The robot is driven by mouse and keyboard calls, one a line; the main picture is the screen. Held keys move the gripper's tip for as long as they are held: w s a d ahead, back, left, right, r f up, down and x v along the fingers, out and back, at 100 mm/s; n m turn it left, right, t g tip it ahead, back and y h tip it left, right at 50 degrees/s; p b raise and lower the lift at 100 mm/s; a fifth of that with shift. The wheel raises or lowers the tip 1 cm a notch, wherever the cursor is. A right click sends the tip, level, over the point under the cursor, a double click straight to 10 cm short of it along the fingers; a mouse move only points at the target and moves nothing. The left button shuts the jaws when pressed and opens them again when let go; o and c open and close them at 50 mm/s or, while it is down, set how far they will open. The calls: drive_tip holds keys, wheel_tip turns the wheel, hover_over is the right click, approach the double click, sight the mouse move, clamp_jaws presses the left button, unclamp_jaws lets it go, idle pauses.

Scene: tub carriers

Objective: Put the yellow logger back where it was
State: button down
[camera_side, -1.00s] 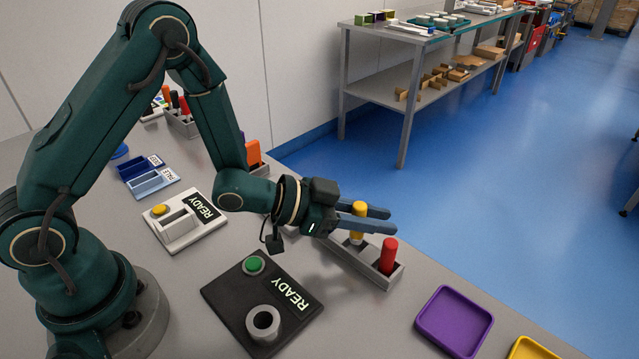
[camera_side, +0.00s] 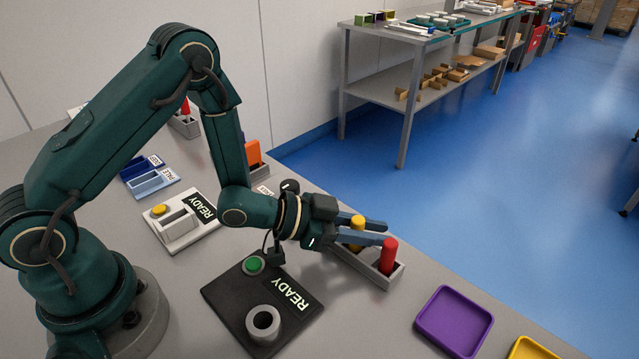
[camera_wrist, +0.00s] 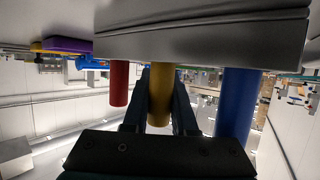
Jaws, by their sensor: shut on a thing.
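The yellow logger (camera_side: 357,222) is upright between the fingers of my gripper (camera_side: 378,232), which is shut on it. In the wrist view the yellow logger (camera_wrist: 161,95) stands at the grey rack (camera_wrist: 200,40), between a red logger (camera_wrist: 119,84) and a blue logger (camera_wrist: 237,105). Its end meets the rack's edge in that view; how deep it sits is hidden. In the side view the red logger (camera_side: 389,254) stands in the near end of the rack (camera_side: 372,275). The blue one is hidden there behind my gripper.
A black READY station (camera_side: 225,297) with a green button and a round holder is in front. A white READY station (camera_side: 180,240) is at left. A purple tray (camera_side: 454,321) and a yellow tray (camera_side: 530,350) lie at right. Blue holders (camera_side: 148,178) stand further back.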

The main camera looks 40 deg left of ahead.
drive_tip(key=c, duration=1)
unclamp_jaws()
drive_tip(key=shift+r, duration=0.1)
drive_tip(key=shift+r, duration=0.7)
drive_tip(key=v, duration=0.7)
drive_tip(key=shift+s+a, duration=0.15)
